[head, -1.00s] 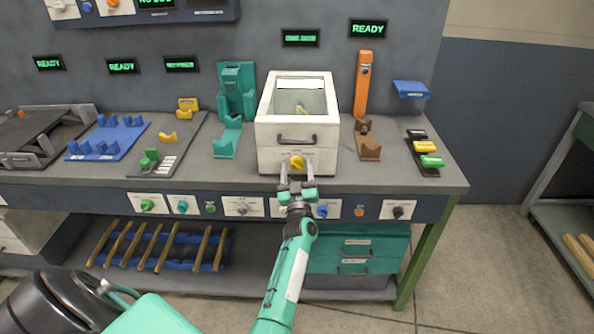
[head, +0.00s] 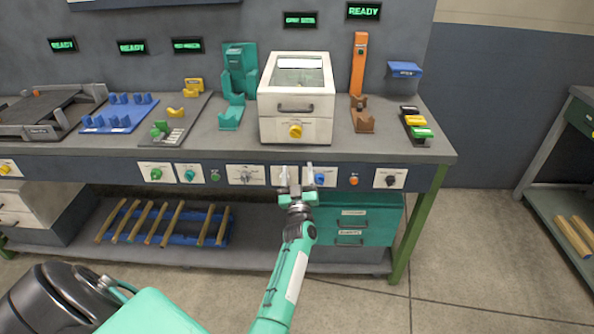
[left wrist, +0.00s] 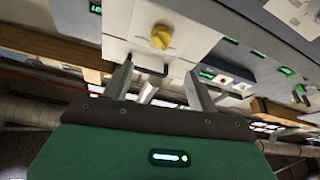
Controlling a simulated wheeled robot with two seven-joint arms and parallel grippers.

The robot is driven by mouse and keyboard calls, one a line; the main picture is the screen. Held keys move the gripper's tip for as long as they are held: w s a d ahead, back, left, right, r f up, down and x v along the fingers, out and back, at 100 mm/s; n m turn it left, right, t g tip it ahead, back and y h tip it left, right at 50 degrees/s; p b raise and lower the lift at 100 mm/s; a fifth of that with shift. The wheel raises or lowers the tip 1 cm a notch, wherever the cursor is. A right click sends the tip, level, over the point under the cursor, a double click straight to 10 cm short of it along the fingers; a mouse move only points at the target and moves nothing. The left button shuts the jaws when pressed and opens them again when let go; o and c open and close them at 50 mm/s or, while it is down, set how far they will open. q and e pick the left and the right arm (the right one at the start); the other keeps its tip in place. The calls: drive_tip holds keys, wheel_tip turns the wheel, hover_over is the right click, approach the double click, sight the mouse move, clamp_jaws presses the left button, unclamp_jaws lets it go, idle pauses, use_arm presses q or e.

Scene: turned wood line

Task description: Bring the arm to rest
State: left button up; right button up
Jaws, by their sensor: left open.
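My left gripper (head: 296,186) is open and empty in the head view. It is in front of the bench's front panel, below the white box (head: 283,131) with the yellow knob (head: 295,131). A gap shows between the gripper and the knob. In the left wrist view the two fingers (left wrist: 160,85) stand apart with nothing between them, and the yellow knob (left wrist: 161,37) is beyond them. My right gripper does not show.
The bench top (head: 395,146) holds a blue rack (head: 118,117), a teal stand (head: 240,70), an orange post (head: 358,65) and coloured blocks (head: 416,124). Knobs and buttons line the front panel. Wooden rods (head: 165,225) lie on the lower shelf. Open floor (head: 475,250) is at the right.

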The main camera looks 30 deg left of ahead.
use_arm(q)
drive_tip(key=shift+s+d+f, duration=0.2)
drive_tip(key=shift+s, duration=0.1)
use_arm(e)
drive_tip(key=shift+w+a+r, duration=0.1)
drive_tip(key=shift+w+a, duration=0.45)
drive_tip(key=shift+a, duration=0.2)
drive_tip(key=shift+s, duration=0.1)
